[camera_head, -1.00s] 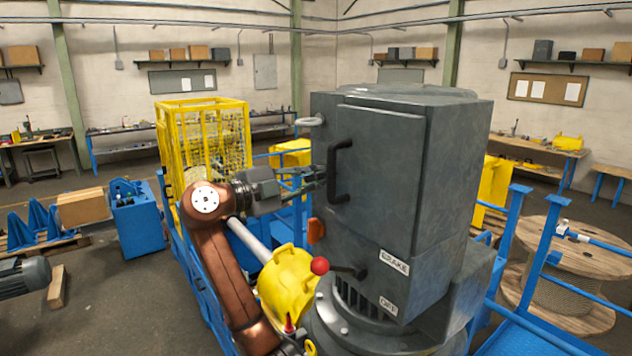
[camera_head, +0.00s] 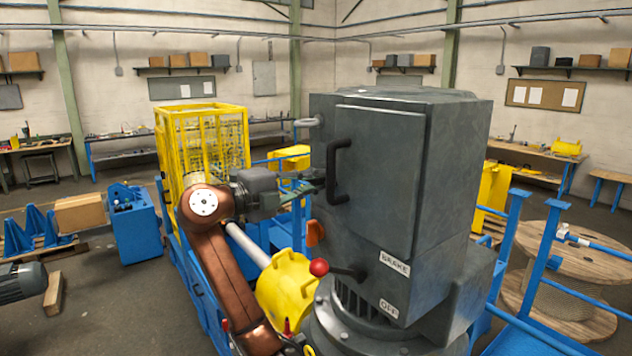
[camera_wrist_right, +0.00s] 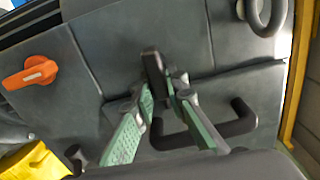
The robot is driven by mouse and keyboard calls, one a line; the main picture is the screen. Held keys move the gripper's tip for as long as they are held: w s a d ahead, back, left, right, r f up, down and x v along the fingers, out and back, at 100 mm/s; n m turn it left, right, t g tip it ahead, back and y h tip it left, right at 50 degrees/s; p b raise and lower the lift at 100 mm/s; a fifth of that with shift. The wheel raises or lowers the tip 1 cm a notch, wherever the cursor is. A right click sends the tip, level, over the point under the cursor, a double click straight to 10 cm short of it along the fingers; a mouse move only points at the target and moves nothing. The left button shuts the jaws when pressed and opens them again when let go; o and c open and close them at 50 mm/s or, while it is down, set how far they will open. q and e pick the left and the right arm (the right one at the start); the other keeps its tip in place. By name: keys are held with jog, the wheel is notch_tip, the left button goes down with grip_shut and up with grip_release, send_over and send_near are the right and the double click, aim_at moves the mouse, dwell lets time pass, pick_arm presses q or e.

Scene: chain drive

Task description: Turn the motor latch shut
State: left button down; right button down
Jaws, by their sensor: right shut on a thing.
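The motor housing (camera_head: 372,190) is a tall dark grey cabinet with a black bar handle (camera_head: 339,172) on its door. The motor latch (camera_wrist_right: 152,70) shows in the right wrist view as a small dark bar near the door seam. My right gripper (camera_head: 312,183) reaches the cabinet's left side from the left. In the right wrist view its green-padded fingers (camera_wrist_right: 162,98) are closed together on the latch. The black handle (camera_wrist_right: 246,118) is just right of and below the fingers. The latch is too small to make out in the head view. My left gripper is out of view.
An orange switch knob (camera_head: 315,232) and a red-balled brake lever (camera_head: 319,267) sit below the gripper. A grey ring (camera_head: 308,122) projects at the cabinet's top left. Yellow cover (camera_head: 287,290) and blue rails (camera_head: 500,250) surround the motor.

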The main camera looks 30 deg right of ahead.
jog(key=c, duration=1.9)
grip_release()
jog(key=shift+c, duration=0.2)
jog(key=a, duration=1.2)
jog(key=shift+s, duration=0.45)
